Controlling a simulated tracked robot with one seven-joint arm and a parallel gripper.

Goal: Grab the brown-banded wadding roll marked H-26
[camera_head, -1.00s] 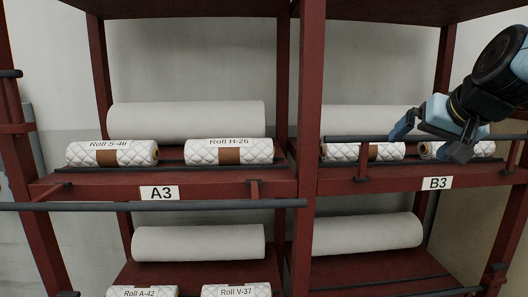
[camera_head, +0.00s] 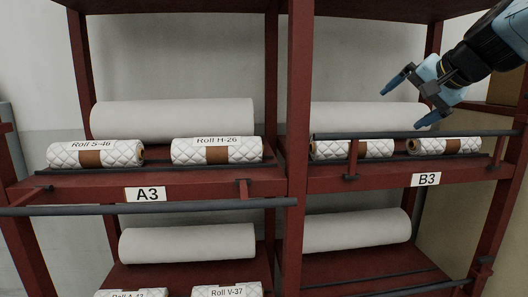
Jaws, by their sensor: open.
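The wadding roll marked H-26 (camera_head: 190,152) is white and quilted with a brown band around its middle. It lies on its side on the right half of shelf A3 (camera_head: 90,190), its label facing up. My gripper (camera_head: 405,105) is at the upper right, in front of the B3 bay and well to the right of the H-26 roll. Its two blue fingers are spread apart with nothing between them.
Roll S-46 (camera_head: 95,155), also brown-banded, lies left of H-26. A dark red post (camera_head: 298,130) parts A3 from B3. Dark bars (camera_head: 150,207) run along the shelf fronts. Two banded rolls lie on B3 (camera_head: 365,149). Large plain rolls (camera_head: 170,119) lie behind.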

